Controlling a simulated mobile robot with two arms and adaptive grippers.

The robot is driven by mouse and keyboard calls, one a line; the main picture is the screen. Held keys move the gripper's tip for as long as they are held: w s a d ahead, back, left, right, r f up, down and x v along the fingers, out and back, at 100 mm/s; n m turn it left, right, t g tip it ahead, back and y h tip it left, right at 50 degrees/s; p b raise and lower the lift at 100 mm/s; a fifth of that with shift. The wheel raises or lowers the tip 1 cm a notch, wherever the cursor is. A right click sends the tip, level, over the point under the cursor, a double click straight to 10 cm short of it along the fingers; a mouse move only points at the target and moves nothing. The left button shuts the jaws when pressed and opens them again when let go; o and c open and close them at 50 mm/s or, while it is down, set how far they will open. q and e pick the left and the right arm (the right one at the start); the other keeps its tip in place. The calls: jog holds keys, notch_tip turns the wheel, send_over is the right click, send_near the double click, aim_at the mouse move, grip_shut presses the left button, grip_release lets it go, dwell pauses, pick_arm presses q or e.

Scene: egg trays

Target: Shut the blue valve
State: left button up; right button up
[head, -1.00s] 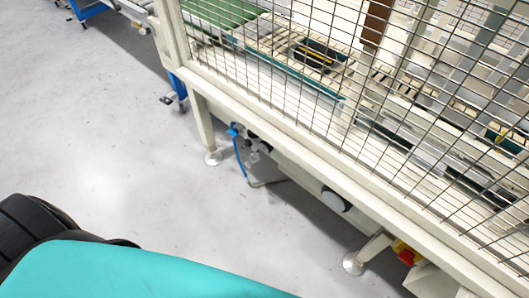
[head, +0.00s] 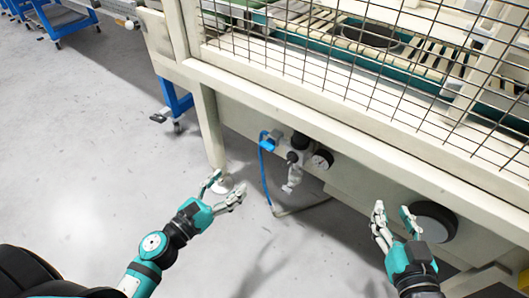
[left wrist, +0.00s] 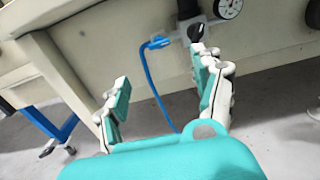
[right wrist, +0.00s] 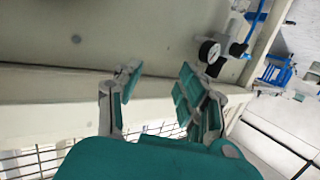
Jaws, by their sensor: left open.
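The blue valve (head: 269,140) sits on the machine's lower beam, at the left end of a small air unit, with a blue hose (head: 263,177) hanging from it. In the left wrist view the blue valve (left wrist: 156,44) is beyond and between the fingers; its exact handle position is too small to tell. My left gripper (head: 226,187) is open and empty, in front of and below the valve, apart from it. My right gripper (head: 392,212) is open and empty, further right, near a round black fitting. In the right wrist view a blue part (right wrist: 256,16) shows at the upper right.
Beside the valve are a black knob (head: 299,141), a pressure gauge (head: 322,159) and a clear bowl (head: 292,178). A machine leg (head: 211,130) stands left of them. The round black fitting (head: 434,221) protrudes at the right. Wire mesh (head: 380,65) rises above. The floor at left is clear.

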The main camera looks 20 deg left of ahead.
pick_arm(q)
jog(key=p, duration=0.1)
send_near(265, 148)
jog(key=x, duration=0.9)
jog(key=shift+w+d, duration=0.1)
jog(key=shift+w, duration=0.3)
pick_arm(e)
jog(key=s+d+f+g+h, duration=0.1)
jog(key=s+f+g, duration=0.2)
jog(key=f+g, duration=0.1)
jog(key=shift+d+f, duration=0.3)
jog(key=shift+f, duration=0.5)
jog(key=shift+s, duration=0.1)
pick_arm(q)
jog(key=c, duration=1.2)
